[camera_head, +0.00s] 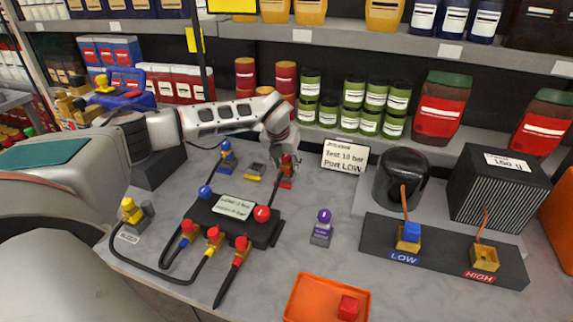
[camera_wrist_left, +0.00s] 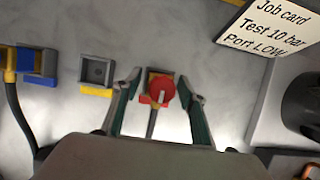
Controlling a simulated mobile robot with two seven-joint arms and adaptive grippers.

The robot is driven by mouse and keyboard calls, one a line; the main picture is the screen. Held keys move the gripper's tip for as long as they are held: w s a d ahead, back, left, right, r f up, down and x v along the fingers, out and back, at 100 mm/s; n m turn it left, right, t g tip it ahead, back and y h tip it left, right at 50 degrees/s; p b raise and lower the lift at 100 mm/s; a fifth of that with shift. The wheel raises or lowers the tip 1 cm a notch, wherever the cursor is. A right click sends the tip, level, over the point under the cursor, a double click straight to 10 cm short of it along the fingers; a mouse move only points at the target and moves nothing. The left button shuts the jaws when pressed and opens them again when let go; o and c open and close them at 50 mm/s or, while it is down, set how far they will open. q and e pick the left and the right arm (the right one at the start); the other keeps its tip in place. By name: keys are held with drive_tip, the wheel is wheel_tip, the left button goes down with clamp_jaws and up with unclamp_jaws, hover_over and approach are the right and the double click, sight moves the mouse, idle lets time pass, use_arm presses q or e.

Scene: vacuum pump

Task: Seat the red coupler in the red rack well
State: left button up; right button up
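The red coupler (camera_head: 287,161) stands at the red rack well (camera_head: 287,184), right of the yellow well. In the left wrist view the coupler's round red top (camera_wrist_left: 162,90) lies over the well, whose red edge (camera_wrist_left: 145,99) shows beside it. A grey hose runs from it towards the manifold. I cannot tell whether it is fully down. My left gripper (camera_wrist_left: 161,78) has one finger on each side of the coupler, with gaps visible on both sides. It is open. In the head view the gripper (camera_head: 284,143) is above the coupler. My right gripper is not in view.
A blue coupler (camera_head: 227,153) stands in the blue well, left of the empty yellow well (camera_head: 255,172). The black manifold (camera_head: 232,228) with hoses is in front. A job card (camera_head: 344,157) stands right of the red well. An orange tray (camera_head: 300,300) is at the front.

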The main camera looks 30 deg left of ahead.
use_arm(q)
drive_tip(key=shift+r, duration=0.3)
drive_tip(key=v, duration=1.1)
drive_tip(key=shift+s+r+b, duration=0.3)
drive_tip(key=shift+b, duration=0.15)
drive_tip(key=shift+d, duration=0.1)
